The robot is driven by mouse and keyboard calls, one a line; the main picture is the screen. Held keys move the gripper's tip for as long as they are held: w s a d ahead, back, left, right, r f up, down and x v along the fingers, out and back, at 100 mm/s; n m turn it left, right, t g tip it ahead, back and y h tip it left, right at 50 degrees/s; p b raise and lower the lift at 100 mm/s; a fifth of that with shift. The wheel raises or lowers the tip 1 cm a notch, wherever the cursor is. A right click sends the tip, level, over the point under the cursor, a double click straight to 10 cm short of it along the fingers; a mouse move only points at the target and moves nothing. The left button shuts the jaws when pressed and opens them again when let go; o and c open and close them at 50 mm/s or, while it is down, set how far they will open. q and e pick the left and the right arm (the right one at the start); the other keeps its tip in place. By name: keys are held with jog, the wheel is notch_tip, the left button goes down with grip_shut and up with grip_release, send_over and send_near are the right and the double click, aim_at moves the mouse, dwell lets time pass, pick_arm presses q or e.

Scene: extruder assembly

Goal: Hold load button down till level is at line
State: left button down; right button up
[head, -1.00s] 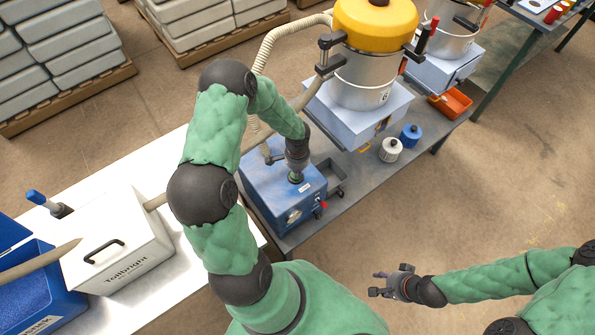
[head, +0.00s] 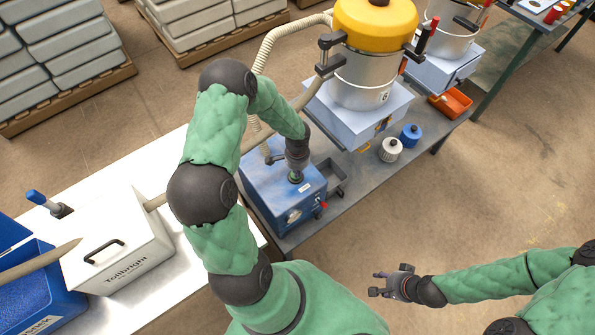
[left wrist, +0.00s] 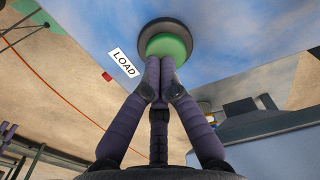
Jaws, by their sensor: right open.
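The green load button (left wrist: 166,45) sits in a dark round collar on a blue box, beside a white "LOAD" label (left wrist: 124,62) in the left wrist view. My left gripper (left wrist: 160,62) has its fingers together, tips against the button's face. In the head view the left gripper (head: 296,170) points down onto the top of the blue box (head: 262,200), and the button (head: 296,177) is mostly hidden under it. My right gripper (head: 388,283) is open and empty, away from the bench.
A white Tollbright case (head: 118,240) and a blue bin (head: 40,285) stand on the white table at left. A white knob-topped jar (head: 390,150) and a blue one (head: 411,134) sit on the grey bench. A ribbed hose (head: 265,60) runs behind my left arm.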

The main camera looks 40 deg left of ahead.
pick_arm(q)
jog(key=shift+s+d+f, duration=0.3)
jog(key=shift+s+f, duration=0.1)
jog(key=shift+s, duration=0.1)
jog(key=r+p, duration=0.2)
jog(key=r, duration=0.1)
jog(key=r+p, duration=0.1)
jog(key=shift+w+a+r, duration=0.15)
jog(key=shift+w+a, duration=0.05)
jog(key=shift+w, duration=0.2)
notch_tip(320, 180, up, 10)
jog(key=p, duration=0.1)
jog(key=shift+r+p, duration=0.2)
jog(key=shift+p, duration=0.2)
pick_arm(e)
jog(key=r, duration=0.3)
jog(key=s+r, duration=0.1)
jog(key=shift+a+r, duration=0.3)
pick_arm(q)
jog(key=shift+a, duration=0.1)
jog(key=shift+w, duration=0.1)
